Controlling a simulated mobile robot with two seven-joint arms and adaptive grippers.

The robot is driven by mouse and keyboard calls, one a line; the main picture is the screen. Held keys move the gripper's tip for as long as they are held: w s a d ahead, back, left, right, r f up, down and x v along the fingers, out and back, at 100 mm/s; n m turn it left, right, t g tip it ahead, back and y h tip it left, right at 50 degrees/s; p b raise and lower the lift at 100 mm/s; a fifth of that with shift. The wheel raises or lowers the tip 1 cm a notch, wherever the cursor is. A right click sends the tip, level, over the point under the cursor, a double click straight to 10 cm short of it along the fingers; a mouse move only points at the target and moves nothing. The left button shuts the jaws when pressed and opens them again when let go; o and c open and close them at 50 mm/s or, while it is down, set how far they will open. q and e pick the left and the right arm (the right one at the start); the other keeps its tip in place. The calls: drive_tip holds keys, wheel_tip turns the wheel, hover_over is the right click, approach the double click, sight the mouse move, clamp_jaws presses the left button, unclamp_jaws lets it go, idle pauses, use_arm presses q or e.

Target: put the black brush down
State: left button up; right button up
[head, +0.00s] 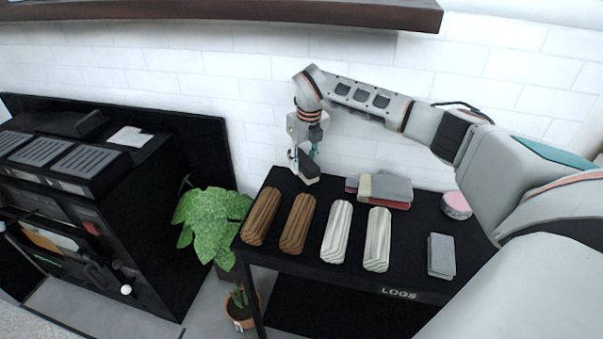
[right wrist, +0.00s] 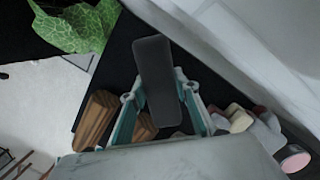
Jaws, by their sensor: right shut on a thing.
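The black brush (right wrist: 158,80) is a dark rounded block between the teal fingers of my right gripper (right wrist: 160,105) in the right wrist view. My right gripper (head: 303,165) is shut on it. In the head view the brush (head: 308,180) shows at the fingertips, low over the back left part of the black table (head: 405,230). I cannot tell whether the brush touches the table top. My left gripper is not in view.
Two brown logs (head: 262,217) and two pale logs (head: 337,232) lie in front of the gripper. Grey and red blocks (head: 392,190), a pink round item (head: 456,205) and a grey block (head: 441,256) lie to the right. A leafy plant (head: 213,220) stands left of the table; the white wall is close behind.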

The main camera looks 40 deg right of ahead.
drive_tip(key=shift+f, duration=0.35)
wheel_tip(320, 180, down, 2)
drive_tip(key=shift+f+b, duration=0.2)
drive_tip(key=shift+b, duration=0.15)
drive_tip(key=shift+f, duration=0.35)
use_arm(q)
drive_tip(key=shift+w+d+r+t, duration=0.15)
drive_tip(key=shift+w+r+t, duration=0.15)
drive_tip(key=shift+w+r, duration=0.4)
use_arm(e)
drive_tip(key=shift+r, duration=0.15)
drive_tip(key=shift+c, duration=0.5)
drive_tip(key=o, duration=1.1)
drive_tip(key=shift+f, duration=0.2)
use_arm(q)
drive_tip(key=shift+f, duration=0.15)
use_arm(e)
drive_tip(key=shift+r, duration=0.1)
